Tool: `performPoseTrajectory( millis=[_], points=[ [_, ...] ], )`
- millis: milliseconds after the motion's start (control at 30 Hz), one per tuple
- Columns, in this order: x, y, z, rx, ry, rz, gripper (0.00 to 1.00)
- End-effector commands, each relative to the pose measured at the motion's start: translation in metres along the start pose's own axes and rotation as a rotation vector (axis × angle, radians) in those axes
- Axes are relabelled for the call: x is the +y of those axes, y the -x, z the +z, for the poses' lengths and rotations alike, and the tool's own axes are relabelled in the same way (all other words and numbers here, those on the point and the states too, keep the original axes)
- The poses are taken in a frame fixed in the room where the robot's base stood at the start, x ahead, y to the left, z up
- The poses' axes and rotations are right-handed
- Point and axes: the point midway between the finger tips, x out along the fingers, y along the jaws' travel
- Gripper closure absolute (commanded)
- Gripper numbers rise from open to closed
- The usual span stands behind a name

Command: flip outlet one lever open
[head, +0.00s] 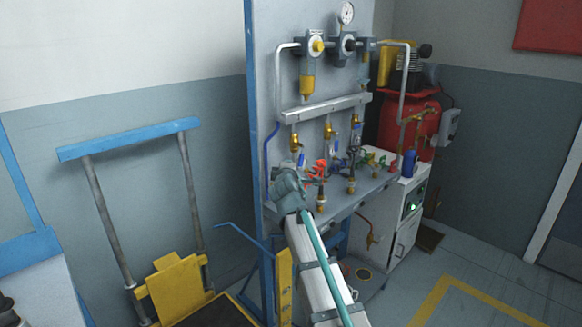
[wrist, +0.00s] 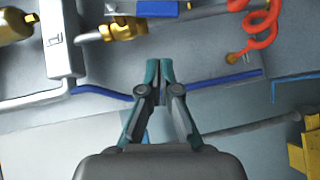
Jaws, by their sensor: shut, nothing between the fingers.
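My gripper (wrist: 159,75) is shut and empty, its two teal fingertips together. In the head view, my gripper (head: 288,187) is in front of the panel's left part, below the manifold bar, with its tips hard to make out. The leftmost outlet valve (head: 295,142) is a brass fitting under the bar, with a blue lever (head: 301,160) just below it. No label shows which outlet is number one. In the wrist view, a brass valve (wrist: 124,28) and blue lever (wrist: 158,8) lie beyond the fingertips, apart from them; the lever is partly cut off.
The manifold bar (head: 325,107) carries several outlets with levers. A red coiled hose (wrist: 262,28) is close to the right of the fingers in the wrist view. A blue tube (head: 267,150) runs down the panel's left side. A blue-handled trolley (head: 130,138) stands left.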

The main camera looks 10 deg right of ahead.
Motion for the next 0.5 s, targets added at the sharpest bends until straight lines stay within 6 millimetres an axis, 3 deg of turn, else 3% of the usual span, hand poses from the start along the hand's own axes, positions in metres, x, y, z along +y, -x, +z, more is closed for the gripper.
performPoseTrajectory(
  millis=[33,200,500],
  points=[
    [-0.001,0.019,0.002,0.001,-0.001,0.001,1.00],
    [0.001,0.053,0.002,0.001,-0.001,0.001,1.00],
    [0.003,0.087,0.001,0.000,-0.001,0.000,1.00]
  ],
)
